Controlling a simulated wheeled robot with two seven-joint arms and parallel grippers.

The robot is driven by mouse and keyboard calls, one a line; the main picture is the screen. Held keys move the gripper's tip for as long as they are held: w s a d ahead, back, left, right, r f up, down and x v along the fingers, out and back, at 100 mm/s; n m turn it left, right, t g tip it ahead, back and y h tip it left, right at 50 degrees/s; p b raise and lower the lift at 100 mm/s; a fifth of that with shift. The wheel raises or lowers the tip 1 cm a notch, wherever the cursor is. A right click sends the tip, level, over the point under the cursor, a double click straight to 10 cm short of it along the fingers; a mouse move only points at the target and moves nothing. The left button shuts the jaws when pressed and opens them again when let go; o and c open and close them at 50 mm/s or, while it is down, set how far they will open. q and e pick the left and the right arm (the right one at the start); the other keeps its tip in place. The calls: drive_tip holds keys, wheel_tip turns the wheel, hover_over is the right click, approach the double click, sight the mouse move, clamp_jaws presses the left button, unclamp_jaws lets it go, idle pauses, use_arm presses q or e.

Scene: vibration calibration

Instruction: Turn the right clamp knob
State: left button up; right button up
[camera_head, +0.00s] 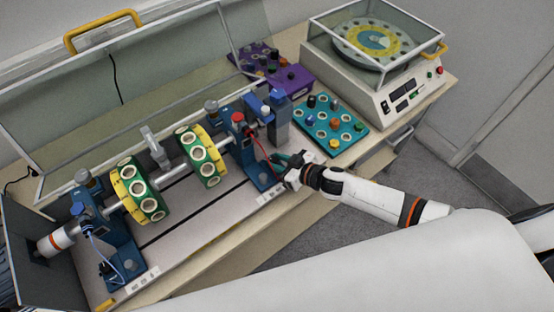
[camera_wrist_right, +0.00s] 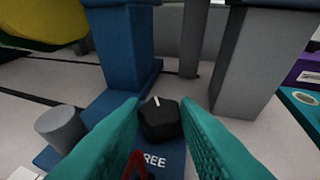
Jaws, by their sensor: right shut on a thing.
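The right clamp knob (camera_wrist_right: 160,120) is black and faceted, with a white pointer line toward the far side, slightly left. It sits on a blue clamp foot; a partly hidden label ending in "REE" and a red mark show in front of it. My right gripper (camera_wrist_right: 161,106) has its two teal fingers shut on the knob, one on each side. In the head view my right gripper (camera_head: 280,162) reaches in from the right to the foot of the right blue stand (camera_head: 247,150), and the knob is hidden there. My left gripper is not in view.
A shaft with two green-yellow discs (camera_head: 138,190) runs left of the gripper, under a raised clear cover (camera_head: 110,85). A teal tray (camera_head: 345,140) of parts stands close behind my right wrist. A purple box (camera_head: 290,80) and a balancing machine (camera_head: 375,60) stand farther back.

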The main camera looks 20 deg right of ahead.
drive_tip(key=shift+w+d+n+g+y, duration=0.15)
drive_tip(key=shift+n+g+y, duration=0.25)
drive_tip(key=shift+n, duration=0.1)
drive_tip(key=shift+w+d+n+g+y, duration=0.1)
drive_tip(key=shift+d+n+g+y, duration=0.05)
drive_tip(key=shift+n+g+y, duration=0.3)
drive_tip(key=shift+w+n+g+y, duration=0.1)
drive_tip(key=shift+n+g+y, duration=0.25)
drive_tip(key=shift+n, duration=0.2)
drive_tip(key=n+g+y+b, duration=0.1)
drive_tip(key=n+g, duration=0.1)
drive_tip(key=shift+w+d+f+n+g+y+b, duration=0.2)
drive_tip(key=shift+n+g+y+b, duration=0.1)
drive_tip(key=shift+g+y+b, duration=0.1)
drive_tip(key=n+g+b, duration=0.1)
drive_tip(key=g+b, duration=0.1)
drive_tip(key=n+g+y+b, duration=0.1)
drive_tip(key=n+g+b, duration=0.3)
drive_tip(key=b, duration=0.1)
drive_tip(key=shift+w, duration=0.4)
drive_tip(key=shift+r+n+g+b, duration=0.15)
drive_tip(key=shift+n+g+b, duration=0.75)
drive_tip(key=shift+n+b, duration=0.15)
drive_tip(key=shift+a, duration=0.1)
drive_tip(key=o, duration=0.7)
